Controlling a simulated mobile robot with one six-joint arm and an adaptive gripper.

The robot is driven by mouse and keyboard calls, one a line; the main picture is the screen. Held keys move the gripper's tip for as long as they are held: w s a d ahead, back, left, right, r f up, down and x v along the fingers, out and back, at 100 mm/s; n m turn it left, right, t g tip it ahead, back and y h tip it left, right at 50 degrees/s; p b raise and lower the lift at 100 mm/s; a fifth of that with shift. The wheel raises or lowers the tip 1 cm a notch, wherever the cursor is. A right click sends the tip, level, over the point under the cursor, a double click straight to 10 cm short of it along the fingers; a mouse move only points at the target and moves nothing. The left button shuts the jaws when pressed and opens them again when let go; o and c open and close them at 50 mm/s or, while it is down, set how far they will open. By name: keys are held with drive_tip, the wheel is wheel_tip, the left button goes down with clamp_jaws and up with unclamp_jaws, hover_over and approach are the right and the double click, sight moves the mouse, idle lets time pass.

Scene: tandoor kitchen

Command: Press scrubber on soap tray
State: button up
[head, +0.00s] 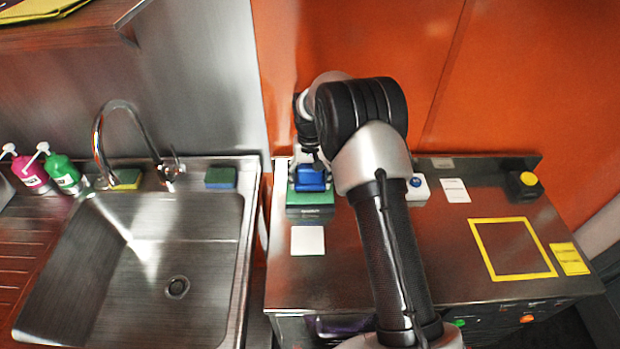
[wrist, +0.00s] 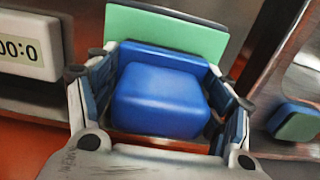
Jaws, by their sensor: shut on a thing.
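My gripper (wrist: 163,100) is shut on the blue scrubber (wrist: 160,98), with a finger on each side of it. In the head view the scrubber (head: 310,179) shows below the wrist, over the dark tray with a green top (head: 310,198), which I take for the soap tray. The green top also shows in the wrist view (wrist: 165,35), beyond the scrubber. I cannot tell whether the scrubber touches it. The scrubber's underside is hidden, and the arm hides part of the gripper in the head view.
A white square (head: 308,240) lies in front of the tray. A white timer (head: 418,190) stands to its right, partly behind my arm. A sink (head: 140,270) with sponges (head: 221,177) on its rim is at left. The counter's right side holds a yellow frame (head: 512,248).

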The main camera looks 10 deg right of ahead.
sight(310, 166)
drive_tip(key=shift+f+b, duration=0.55)
drive_tip(key=shift+f, duration=0.7)
idle(1.8)
drive_tip(key=shift+r, duration=0.15)
drive_tip(key=shift+r+p, duration=2.25)
drive_tip(key=shift+r, duration=1.25)
drive_tip(key=s+n+b, duration=0.2)
drive_tip(key=s+b, duration=0.2)
drive_tip(key=s, duration=1.4)
drive_tip(key=shift+s, duration=0.35)
